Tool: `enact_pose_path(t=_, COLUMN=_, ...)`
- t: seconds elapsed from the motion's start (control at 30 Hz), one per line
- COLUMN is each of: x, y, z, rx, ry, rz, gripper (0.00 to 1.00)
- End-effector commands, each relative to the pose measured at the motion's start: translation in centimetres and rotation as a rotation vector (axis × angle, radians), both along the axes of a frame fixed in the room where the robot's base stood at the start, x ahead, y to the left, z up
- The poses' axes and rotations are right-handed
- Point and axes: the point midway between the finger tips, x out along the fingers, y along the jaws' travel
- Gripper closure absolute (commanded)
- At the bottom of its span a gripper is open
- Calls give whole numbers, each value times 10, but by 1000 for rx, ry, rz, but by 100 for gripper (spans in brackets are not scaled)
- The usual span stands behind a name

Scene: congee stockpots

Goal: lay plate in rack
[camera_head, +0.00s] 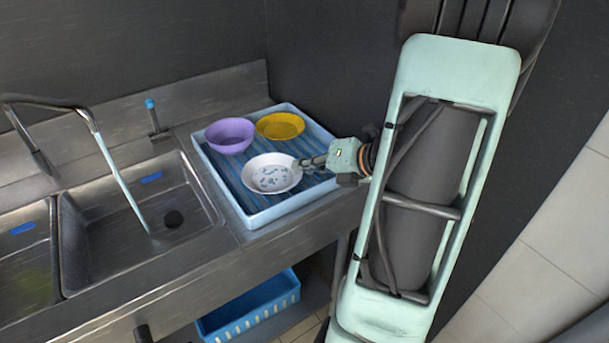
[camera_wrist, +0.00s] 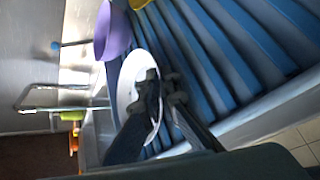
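The white plate (camera_head: 272,173) with blue-grey marks is over the front part of the rack (camera_head: 251,221), a light blue tray with dark blue slats. I cannot tell whether the plate rests on the slats. My gripper (camera_head: 302,163) reaches in from the right and meets the plate's right rim. In the wrist view the dark fingers (camera_wrist: 163,82) are close together on either side of the rim of the plate (camera_wrist: 127,88), shut on it. The fingers hide part of the plate.
A purple bowl (camera_head: 229,136) and a yellow bowl (camera_head: 280,126) sit at the back of the rack; the purple one is close behind the plate. A steel sink (camera_head: 140,215) with a tap is to the left. A blue basket (camera_head: 250,308) is below the counter.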

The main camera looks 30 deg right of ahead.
Motion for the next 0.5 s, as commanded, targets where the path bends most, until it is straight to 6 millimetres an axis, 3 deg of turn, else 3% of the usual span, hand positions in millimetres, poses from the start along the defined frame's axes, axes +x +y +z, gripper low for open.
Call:
enact_pose_path(t=0.03, x=0, y=0, z=-8, rx=0, ry=-1, rz=-1, gripper=100)
enact_pose_path(t=0.5, x=0, y=1, z=-12, rx=-1, ry=0, rz=-1, gripper=100)
